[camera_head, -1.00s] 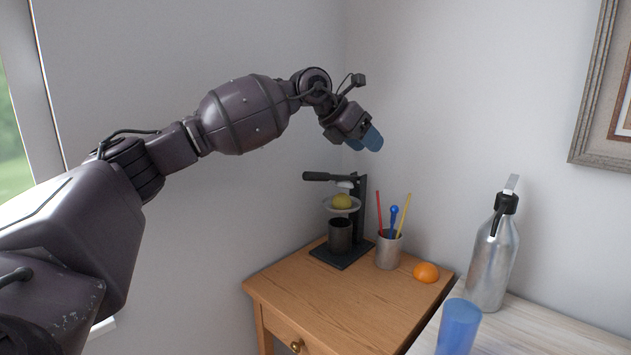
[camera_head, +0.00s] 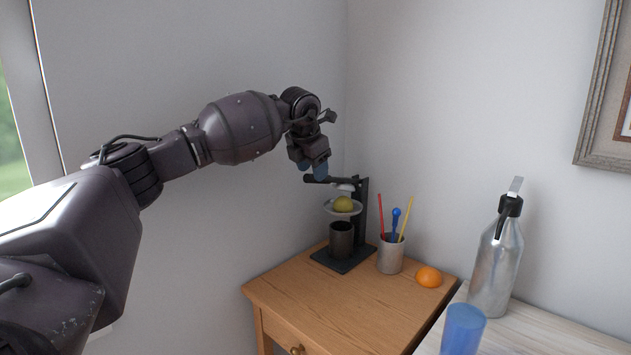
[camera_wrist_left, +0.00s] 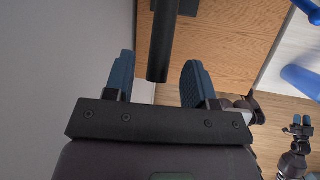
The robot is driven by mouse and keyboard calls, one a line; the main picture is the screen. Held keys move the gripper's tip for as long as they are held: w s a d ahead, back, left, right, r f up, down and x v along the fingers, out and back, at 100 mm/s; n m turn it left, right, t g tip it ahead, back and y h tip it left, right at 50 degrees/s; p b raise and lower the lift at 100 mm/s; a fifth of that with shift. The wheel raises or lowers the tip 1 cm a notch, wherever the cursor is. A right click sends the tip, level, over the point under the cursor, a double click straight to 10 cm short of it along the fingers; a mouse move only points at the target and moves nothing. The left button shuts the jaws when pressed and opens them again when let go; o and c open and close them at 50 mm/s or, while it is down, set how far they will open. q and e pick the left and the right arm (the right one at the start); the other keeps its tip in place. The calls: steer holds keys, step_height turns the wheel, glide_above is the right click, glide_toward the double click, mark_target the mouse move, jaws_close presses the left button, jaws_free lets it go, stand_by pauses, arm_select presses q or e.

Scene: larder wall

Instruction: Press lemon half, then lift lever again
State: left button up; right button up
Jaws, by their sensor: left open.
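The black citrus press (camera_head: 361,215) stands on the wooden cabinet, with its lever (camera_head: 345,181) raised about level. The yellow-green lemon half (camera_head: 343,203) sits in the press's pale bowl (camera_head: 331,209), under the lever. A dark cup (camera_head: 341,240) stands below the bowl. My left gripper (camera_head: 313,171) is open at the lever's free end. In the left wrist view the dark lever handle (camera_wrist_left: 161,45) reaches in between its two blue fingers (camera_wrist_left: 160,82), with gaps at both sides. My right gripper (camera_wrist_left: 302,121) shows small at the right edge there; its opening is unclear.
A cup of coloured sticks (camera_head: 390,255) and an orange (camera_head: 429,277) stand right of the press on the wooden cabinet (camera_head: 330,305). A metal bottle (camera_head: 495,265) and a blue tumbler (camera_head: 463,330) stand on the pale surface further right. The cabinet's front is clear.

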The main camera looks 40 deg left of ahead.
mark_target(336, 182)
arm_select(q)
steer(key=shift+x, duration=1.9)
jaws_close()
